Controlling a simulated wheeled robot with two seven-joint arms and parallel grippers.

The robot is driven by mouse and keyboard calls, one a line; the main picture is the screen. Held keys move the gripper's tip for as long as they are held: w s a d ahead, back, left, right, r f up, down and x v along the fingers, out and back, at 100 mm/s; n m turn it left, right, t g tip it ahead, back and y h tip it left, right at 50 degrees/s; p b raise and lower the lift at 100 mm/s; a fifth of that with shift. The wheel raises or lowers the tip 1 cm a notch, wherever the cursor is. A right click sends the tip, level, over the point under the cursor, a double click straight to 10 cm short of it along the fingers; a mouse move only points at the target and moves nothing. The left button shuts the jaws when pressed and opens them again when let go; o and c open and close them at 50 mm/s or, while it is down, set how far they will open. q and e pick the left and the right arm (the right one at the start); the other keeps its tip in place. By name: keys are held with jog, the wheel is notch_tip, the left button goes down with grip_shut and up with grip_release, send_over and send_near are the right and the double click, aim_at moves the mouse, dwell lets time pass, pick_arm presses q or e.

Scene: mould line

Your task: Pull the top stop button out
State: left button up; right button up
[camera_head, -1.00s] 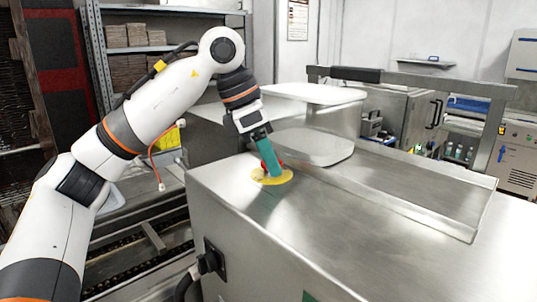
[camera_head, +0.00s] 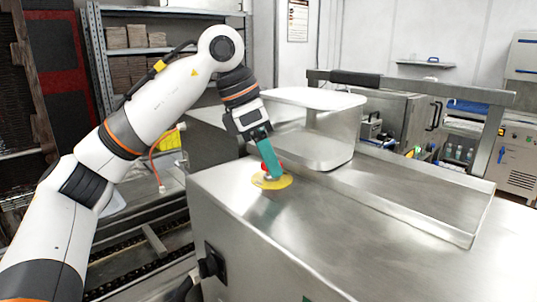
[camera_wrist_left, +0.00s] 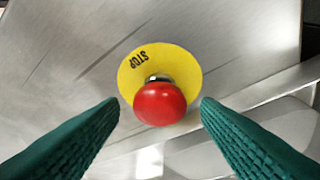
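The stop button is a red mushroom head (camera_wrist_left: 160,103) on a short metal stem, set on a round yellow plate (camera_wrist_left: 140,62) marked STOP. In the head view the yellow plate (camera_head: 283,182) lies on top of the steel machine housing, and a little of the red head (camera_head: 264,166) shows beside my fingers. My left gripper (camera_wrist_left: 160,110) has its two green fingers apart, one on each side of the red head, with a gap on both sides in the wrist view. In the head view the left gripper (camera_head: 272,172) points down at the button and hides part of it. My right gripper is not in view.
The housing top (camera_head: 330,235) in front is bare. Shelving (camera_head: 150,50) stands at back left.

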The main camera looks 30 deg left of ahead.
pick_arm(q)
jog(key=shift+a+r, duration=0.15)
jog(key=shift+r, duration=0.1)
jog(key=v, duration=0.5)
notch_tip(320, 180, up, 6)
send_over(257, 180)
jog(key=s+a, duration=0.2)
jog(key=shift+w+p, duration=0.25)
jog(key=shift+p, duration=0.05)
jog(key=shift+f, duration=0.1)
